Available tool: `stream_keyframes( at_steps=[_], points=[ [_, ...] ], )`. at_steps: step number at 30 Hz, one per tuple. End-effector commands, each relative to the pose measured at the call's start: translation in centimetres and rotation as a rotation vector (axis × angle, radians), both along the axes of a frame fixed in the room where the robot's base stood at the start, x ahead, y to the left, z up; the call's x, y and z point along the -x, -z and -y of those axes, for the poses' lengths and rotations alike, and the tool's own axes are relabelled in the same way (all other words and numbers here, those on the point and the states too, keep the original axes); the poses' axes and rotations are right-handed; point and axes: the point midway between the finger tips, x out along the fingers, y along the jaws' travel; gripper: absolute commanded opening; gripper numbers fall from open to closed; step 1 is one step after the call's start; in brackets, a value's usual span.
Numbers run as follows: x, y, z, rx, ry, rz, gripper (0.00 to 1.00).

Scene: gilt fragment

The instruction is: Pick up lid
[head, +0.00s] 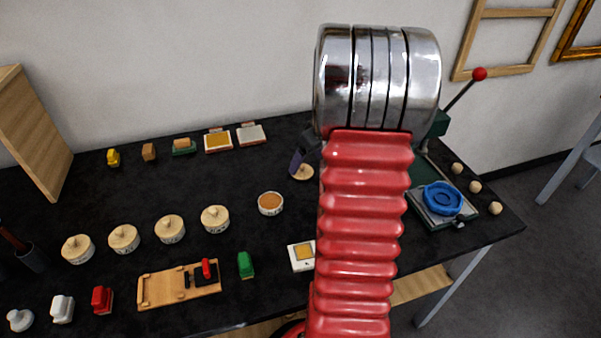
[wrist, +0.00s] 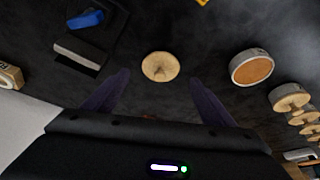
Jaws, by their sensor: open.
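The lid (wrist: 160,67) is a round pale wooden disc with a small knob, lying on the dark tabletop in the wrist view. In the head view the lid (head: 303,173) shows just left of my red arm, partly hidden by my gripper (head: 299,160). In the wrist view my gripper (wrist: 158,90) is open, with its two purple fingers apart and nothing between them. The lid lies beyond the fingertips, roughly centred between them. An uncovered round pot (head: 270,203) with orange-brown contents stands in front-left of the lid; it also shows in the wrist view (wrist: 251,69).
Several lidded round pots (head: 170,229) stand in a row to the left. A press with a blue disc (head: 442,199) stands right of my arm. A white tile with a gold square (head: 302,256) lies near the front. Bare tabletop surrounds the lid.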

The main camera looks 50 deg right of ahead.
Motion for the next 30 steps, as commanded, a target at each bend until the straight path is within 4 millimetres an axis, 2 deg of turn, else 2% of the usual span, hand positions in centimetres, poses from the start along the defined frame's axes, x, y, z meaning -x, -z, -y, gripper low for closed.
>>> stream_keyframes(
  at_steps=[6,11,28,30],
  points=[
    [-1.0,2.8,-0.1,-0.003,0.000,-0.003,0.78],
    [-1.6,4.1,0.0,-0.001,0.000,-0.002,0.78],
    [-1.7,4.2,0.0,0.000,0.000,-0.001,0.78],
    [-1.7,4.2,0.0,0.000,0.000,-0.001,0.73]
  ],
)
